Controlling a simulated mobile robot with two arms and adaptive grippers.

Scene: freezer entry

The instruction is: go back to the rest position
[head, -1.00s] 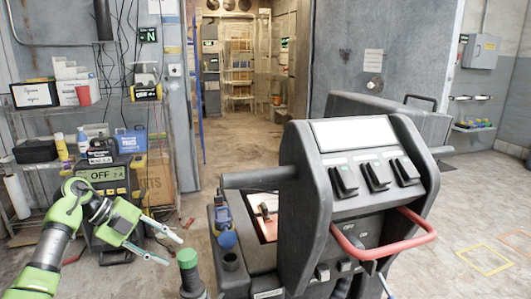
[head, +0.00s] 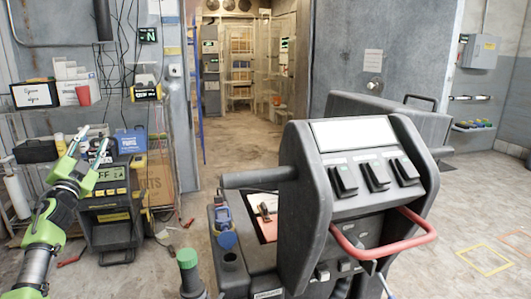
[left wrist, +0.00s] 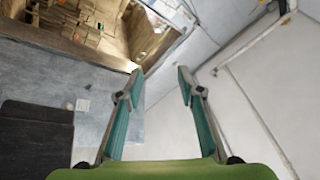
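My left gripper (head: 92,134) is at the left of the head view, raised and pointing up in front of the shelf and the charger. Its two fingers stand apart with nothing between them. My right gripper is not clearly in view; only a thin metal piece shows at the bottom edge of the head view.
A dark grey machine console (head: 312,215) with a red handle (head: 385,250) fills the centre right. A charger (head: 110,190) stands by the shelf (head: 115,105) at left. A doorway opens at the back.

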